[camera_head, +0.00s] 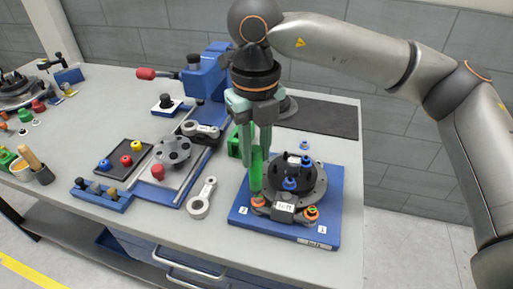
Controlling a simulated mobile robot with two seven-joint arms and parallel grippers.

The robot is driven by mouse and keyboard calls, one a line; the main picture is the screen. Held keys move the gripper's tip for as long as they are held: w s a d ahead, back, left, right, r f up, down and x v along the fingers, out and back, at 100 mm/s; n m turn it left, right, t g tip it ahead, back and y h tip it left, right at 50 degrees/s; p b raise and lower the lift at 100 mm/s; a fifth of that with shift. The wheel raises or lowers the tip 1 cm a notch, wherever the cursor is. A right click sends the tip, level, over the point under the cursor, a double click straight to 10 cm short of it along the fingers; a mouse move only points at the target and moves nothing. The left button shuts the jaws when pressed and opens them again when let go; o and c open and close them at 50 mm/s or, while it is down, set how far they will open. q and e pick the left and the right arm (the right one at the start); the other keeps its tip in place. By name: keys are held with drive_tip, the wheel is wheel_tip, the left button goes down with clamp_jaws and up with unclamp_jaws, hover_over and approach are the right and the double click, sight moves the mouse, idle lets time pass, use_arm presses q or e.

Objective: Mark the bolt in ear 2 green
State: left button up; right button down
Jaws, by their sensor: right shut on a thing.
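My right gripper (256,160) points down over the blue base plate (332,190) and is shut on a green marker (256,180). The marker is upright, its lower end just above or touching an orange-ringed bolt (259,202) in the front left ear of the dark round chassis part (318,184). Whether it touches is hidden. Another orange-ringed bolt (312,212), with some green on it, sits in the front right ear. Blue pieces (289,184) stand on the chassis part. The ear labels are too small to read. My left gripper is not in view.
A blue vise (204,75) with a red handle stands behind to the left. A grey link (201,198) lies left of the plate. A dark tray (124,158) holds coloured knobs. A blue rack (101,194) stands at front left. A dark mat (325,117) lies behind.

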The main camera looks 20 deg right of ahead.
drive_tip(key=shift+r+p, duration=1.55)
drive_tip(key=shift+r, duration=1.3)
